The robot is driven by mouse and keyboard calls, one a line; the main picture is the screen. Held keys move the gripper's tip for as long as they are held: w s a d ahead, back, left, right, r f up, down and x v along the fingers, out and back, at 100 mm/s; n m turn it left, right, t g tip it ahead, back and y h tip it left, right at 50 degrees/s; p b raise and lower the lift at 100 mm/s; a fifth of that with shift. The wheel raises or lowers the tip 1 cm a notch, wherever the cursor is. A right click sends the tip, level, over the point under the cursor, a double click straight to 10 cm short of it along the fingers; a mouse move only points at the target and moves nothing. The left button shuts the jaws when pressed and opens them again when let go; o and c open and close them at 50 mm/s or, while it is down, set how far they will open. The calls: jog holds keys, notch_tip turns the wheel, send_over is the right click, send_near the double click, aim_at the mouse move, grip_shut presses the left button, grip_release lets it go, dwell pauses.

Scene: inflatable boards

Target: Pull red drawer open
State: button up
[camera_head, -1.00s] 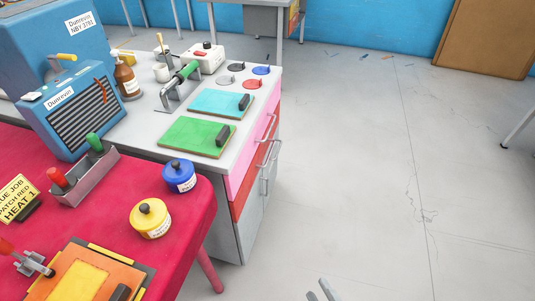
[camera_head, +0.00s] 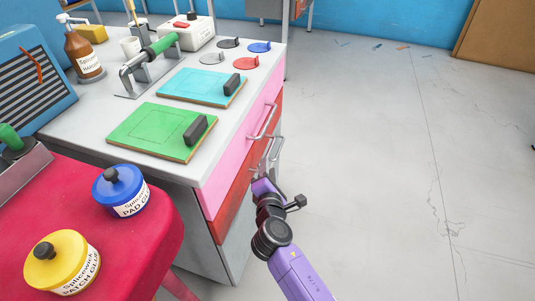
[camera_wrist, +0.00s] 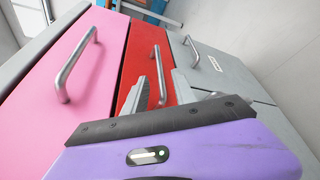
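The red drawer (camera_head: 232,207) is in the grey cabinet below a pink drawer, its front flush with the cabinet. In the wrist view, the red drawer (camera_wrist: 138,62) is in the middle, and its silver bar handle (camera_wrist: 157,62) shows between my gripper's two spread fingers. My gripper (camera_wrist: 160,82) is open, one finger on each side of the handle in the picture; I cannot tell whether they touch it. In the head view, my gripper (camera_head: 267,172) is close to the drawer handles at the cabinet's front, its fingertips partly hard to make out.
The pink drawer (camera_head: 243,143) has its own handle (camera_head: 264,122) just above. A grey drawer front (camera_wrist: 218,68) lies on the other side. The red-covered table (camera_head: 145,235) with glue pots stands at lower left. The floor right of the cabinet is clear.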

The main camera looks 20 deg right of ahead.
aim_at(268, 154)
jog(key=b+x, duration=0.2)
jog(key=x, duration=0.5)
jog(key=shift+w+d+f, duration=0.1)
jog(key=shift+w+d, duration=0.05)
jog(key=shift+w, duration=0.2)
grip_shut()
dwell(1.1)
